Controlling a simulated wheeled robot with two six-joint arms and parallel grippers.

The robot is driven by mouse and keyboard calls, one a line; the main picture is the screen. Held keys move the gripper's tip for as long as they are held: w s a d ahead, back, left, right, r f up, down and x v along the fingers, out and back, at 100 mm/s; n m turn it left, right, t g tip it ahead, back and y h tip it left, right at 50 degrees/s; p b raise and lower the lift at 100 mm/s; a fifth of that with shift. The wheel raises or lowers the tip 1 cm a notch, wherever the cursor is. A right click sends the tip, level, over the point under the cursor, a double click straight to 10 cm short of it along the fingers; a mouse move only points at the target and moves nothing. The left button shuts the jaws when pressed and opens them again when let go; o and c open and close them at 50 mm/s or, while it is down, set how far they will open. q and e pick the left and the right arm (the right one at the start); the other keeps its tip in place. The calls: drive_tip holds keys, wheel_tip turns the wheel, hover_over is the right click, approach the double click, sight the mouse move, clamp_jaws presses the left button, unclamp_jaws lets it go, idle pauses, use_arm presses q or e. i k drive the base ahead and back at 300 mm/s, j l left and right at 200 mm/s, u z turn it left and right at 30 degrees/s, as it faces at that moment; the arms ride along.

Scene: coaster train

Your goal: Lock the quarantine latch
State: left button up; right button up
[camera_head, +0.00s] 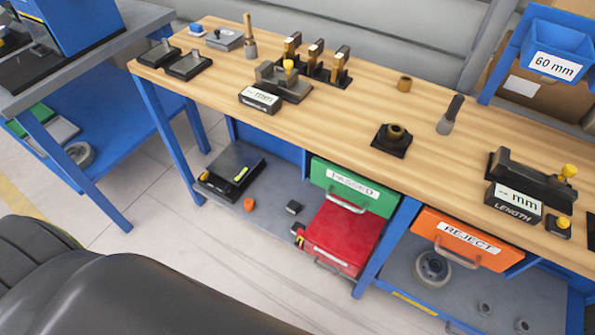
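A red box (343,238) sits on the grey lower shelf, below and in front of the green drawer marked PASSED. It has a grey handle at its front. A small black and yellow part (298,235), which may be a latch, is at its left side. I see no label reading quarantine, and I cannot tell whether any latch is locked. Neither of my grippers is in view.
The wooden bench (350,135) carries black gauge fixtures, including one marked LENGTH (520,200). The green drawer (352,187) and the orange REJECT drawer (462,238) hang under it. Blue legs flank the lower shelf. Grey floor (150,240) is clear at left.

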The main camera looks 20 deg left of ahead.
sight(296, 244)
drive_tip(key=u, duration=0.7)
